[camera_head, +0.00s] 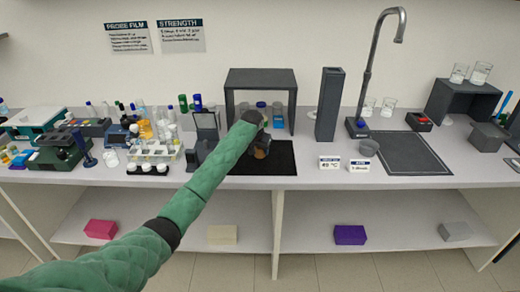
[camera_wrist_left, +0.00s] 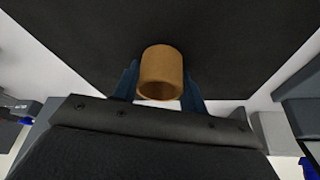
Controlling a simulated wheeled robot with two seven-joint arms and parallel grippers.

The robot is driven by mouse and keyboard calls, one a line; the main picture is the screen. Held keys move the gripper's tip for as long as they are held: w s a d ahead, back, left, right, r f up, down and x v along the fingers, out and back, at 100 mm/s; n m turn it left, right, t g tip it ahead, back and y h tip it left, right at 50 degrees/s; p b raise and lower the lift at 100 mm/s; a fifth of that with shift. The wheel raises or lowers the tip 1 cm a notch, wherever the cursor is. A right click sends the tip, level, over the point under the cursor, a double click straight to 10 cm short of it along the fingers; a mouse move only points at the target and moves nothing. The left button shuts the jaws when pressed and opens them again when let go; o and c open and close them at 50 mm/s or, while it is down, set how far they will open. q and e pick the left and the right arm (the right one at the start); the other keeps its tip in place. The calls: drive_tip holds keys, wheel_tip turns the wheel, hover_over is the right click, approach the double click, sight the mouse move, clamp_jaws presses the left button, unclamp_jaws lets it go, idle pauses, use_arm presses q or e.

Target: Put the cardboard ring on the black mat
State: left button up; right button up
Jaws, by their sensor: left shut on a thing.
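The cardboard ring (camera_wrist_left: 163,66) is a short brown tube. In the left wrist view it sits between the two blue fingers of my left gripper (camera_wrist_left: 160,76), which is shut on it. In the head view the ring (camera_head: 261,153) shows small and partly hidden below my left gripper (camera_head: 261,146). The black mat (camera_head: 284,160) lies on the bench under and around the gripper, and it fills much of the left wrist view (camera_wrist_left: 225,35). I cannot tell whether the ring touches the mat. My right gripper is not in view.
A dark open-fronted shelf (camera_head: 261,77) stands behind the mat. A bottle rack (camera_head: 152,152) and a grey stand (camera_head: 207,125) are to the left. A dark grey panel (camera_head: 412,152) lies farther right.

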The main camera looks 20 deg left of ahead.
use_arm(q)
drive_tip(key=shift+f, duration=0.1)
drive_tip(key=o, duration=0.9)
drive_tip(key=shift+o, duration=0.2)
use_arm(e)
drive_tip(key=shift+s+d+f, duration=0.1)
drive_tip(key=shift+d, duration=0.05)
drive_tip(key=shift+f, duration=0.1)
use_arm(q)
drive_tip(key=shift+s+r, duration=0.1)
drive_tip(key=shift+r, duration=0.3)
drive_tip(key=b+v, duration=0.3)
drive_tip(key=v, duration=0.8)
drive_tip(key=shift+r, duration=0.2)
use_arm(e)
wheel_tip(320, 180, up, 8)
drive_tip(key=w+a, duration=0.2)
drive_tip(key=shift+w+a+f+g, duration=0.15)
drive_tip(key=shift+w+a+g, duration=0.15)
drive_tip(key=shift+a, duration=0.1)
